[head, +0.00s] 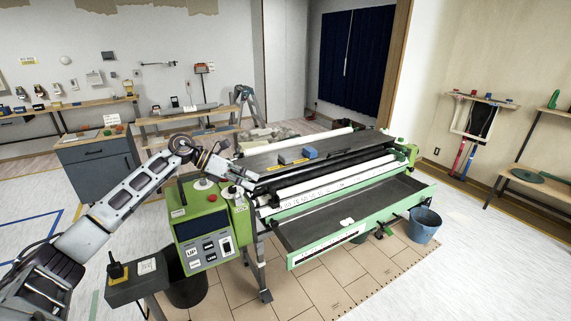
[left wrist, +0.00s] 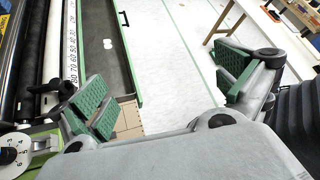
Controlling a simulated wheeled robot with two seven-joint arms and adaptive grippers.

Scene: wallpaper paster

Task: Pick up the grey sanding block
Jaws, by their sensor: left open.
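A small blue-grey block (head: 310,153) lies on the dark top of the pasting machine (head: 345,143) in the head view. A yellow and dark item (head: 290,160) lies just left of it. I cannot tell for certain which is the grey sanding block. My left gripper (head: 242,177) is above the machine's left end, left of these items and apart from them. In the left wrist view its green-padded fingers (left wrist: 168,88) are spread wide with nothing between them. Neither item shows in the left wrist view. My right gripper is not in view.
The green control box (head: 205,225) with knobs and buttons stands close below my left arm. A long green-edged tray (head: 360,228) juts from the machine's front. A blue bucket (head: 425,224) stands at right. A grey cabinet (head: 95,170) stands behind at left.

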